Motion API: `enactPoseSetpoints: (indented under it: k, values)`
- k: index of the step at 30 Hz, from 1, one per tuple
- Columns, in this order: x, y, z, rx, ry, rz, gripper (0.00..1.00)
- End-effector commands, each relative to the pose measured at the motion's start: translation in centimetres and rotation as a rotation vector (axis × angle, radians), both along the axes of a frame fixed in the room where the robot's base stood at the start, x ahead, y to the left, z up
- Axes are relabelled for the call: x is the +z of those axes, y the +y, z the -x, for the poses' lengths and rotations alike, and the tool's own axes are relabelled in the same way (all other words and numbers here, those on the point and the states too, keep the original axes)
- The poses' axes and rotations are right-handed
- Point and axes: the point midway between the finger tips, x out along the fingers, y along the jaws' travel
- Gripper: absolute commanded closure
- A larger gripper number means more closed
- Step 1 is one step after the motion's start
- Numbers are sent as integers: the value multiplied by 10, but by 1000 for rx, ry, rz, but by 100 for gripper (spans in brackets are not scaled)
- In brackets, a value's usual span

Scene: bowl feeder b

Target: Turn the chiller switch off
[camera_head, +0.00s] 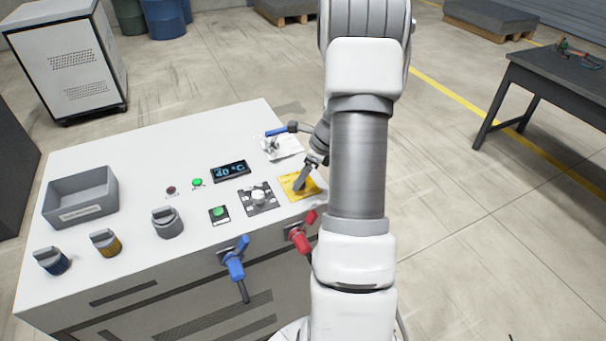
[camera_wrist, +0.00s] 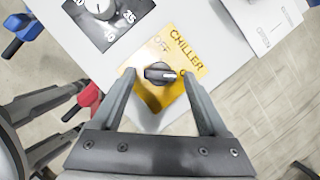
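The chiller switch (camera_wrist: 160,73) is a dark rotary knob on a yellow plate (camera_wrist: 178,42) lettered CHILLER. Its white pointer line points right, toward a label partly hidden by my right finger; OFF is printed above the knob. My gripper (camera_wrist: 159,75) is open, with one finger on each side of the knob; I cannot tell whether either touches it. In the head view the yellow plate (camera_head: 312,182) lies at the right end of the white console top, and my gripper (camera_head: 304,180) is over it, hiding the knob.
A dial (camera_head: 259,197) sits just left of the plate, with a green button (camera_head: 218,213) beyond it. A red valve handle (camera_head: 301,239) and a blue one (camera_head: 235,262) stick out from the front. A blue-handled valve (camera_head: 283,130) stands behind the plate.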

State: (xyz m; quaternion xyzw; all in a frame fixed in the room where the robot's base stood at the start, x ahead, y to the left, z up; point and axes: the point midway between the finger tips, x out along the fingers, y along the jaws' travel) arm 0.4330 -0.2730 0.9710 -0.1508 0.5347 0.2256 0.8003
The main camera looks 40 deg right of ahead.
Motion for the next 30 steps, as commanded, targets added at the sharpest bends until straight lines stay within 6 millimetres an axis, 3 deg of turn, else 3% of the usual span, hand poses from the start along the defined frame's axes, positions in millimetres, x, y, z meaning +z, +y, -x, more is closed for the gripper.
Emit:
enactPoseSetpoints:
  k: [2,12,22,30]
  values:
    - [0,0,0,0,0,0,40]
    - [0,0,0,0,0,0,100]
    - [0,-1,0,42,0,0,100]
    - [0,-2,-2,209,0,0,100]
